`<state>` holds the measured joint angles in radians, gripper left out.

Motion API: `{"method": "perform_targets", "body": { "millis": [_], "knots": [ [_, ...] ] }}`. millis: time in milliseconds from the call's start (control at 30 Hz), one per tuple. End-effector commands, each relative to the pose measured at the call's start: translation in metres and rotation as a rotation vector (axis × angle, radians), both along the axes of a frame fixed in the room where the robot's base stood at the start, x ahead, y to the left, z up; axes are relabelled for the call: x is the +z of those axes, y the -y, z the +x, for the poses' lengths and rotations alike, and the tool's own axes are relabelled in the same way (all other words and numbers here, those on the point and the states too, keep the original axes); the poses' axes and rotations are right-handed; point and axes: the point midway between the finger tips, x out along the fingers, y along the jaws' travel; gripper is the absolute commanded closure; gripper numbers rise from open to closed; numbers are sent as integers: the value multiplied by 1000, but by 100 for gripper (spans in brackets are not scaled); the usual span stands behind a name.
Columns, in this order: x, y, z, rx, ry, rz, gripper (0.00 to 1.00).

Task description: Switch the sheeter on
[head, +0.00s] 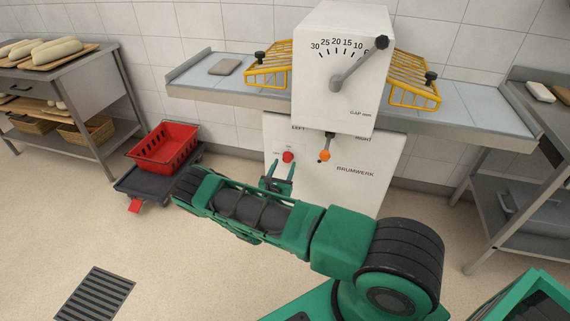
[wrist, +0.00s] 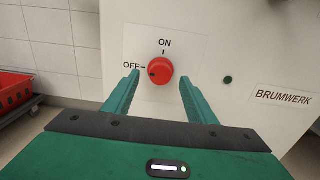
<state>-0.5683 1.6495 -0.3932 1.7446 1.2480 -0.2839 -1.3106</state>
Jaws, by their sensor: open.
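The sheeter (head: 345,165) is a white machine marked BRUMWERK, with a GAP lever and dial on its upper head. On its lower front is a red rotary knob (head: 288,156), which shows large in the wrist view (wrist: 160,70). Labels read ON above the knob and OFF to its left. The knob's dark mark sits on its left side, by OFF. My gripper (head: 278,173) is open and empty in front of the panel. In the wrist view its two green fingers (wrist: 158,85) stand apart, either side of and below the knob; I see no contact.
An orange-tipped lever (head: 325,155) sticks out right of the knob, between LEFT and RIGHT labels. Yellow wire guards (head: 413,83) flank the head over the conveyor bed (head: 470,112). A red crate (head: 163,146) on a dark dolly stands at left. A floor drain (head: 95,292) lies at lower left.

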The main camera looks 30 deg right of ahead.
Motion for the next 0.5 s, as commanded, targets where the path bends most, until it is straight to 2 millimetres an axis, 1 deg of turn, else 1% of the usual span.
{"method": "perform_targets", "body": {
  "millis": [33, 200, 500],
  "knots": [
    [1, 6, 5, -2, 3, 0, 48],
    [0, 18, 18, -1, 1, 1, 48],
    [0, 22, 23, 0, -1, 1, 48]
  ]
}}
